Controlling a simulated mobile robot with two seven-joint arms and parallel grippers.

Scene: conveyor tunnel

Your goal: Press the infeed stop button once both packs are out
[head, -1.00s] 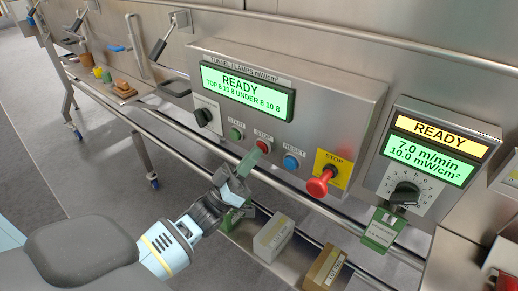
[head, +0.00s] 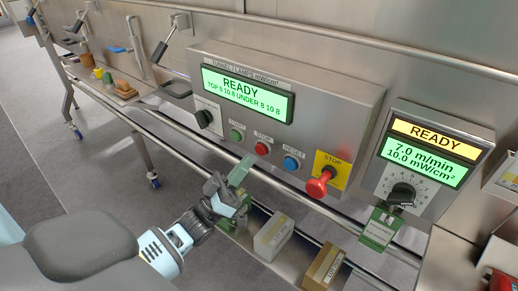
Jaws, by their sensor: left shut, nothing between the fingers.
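A small red button labelled STOP (head: 262,148) sits on the tunnel control panel (head: 340,110), between the green START button (head: 237,136) and the blue RESET button (head: 291,163). A larger red mushroom stop (head: 320,183) stands out on a yellow STOP plate (head: 331,164). My left gripper (head: 242,167) is shut and empty, its pale green fingers just below and left of the small red button, apart from it. The panel display (head: 246,92) reads READY. I cannot tell which boxes, if any, are the task's packs. My right gripper is not in view.
A grey box (head: 273,236) and a brown box (head: 323,267) stand on the lower shelf. A speed unit (head: 427,160) with a dial is at right. A metal rail (head: 345,210) runs below the panels. Small coloured items sit on the far-left ledge.

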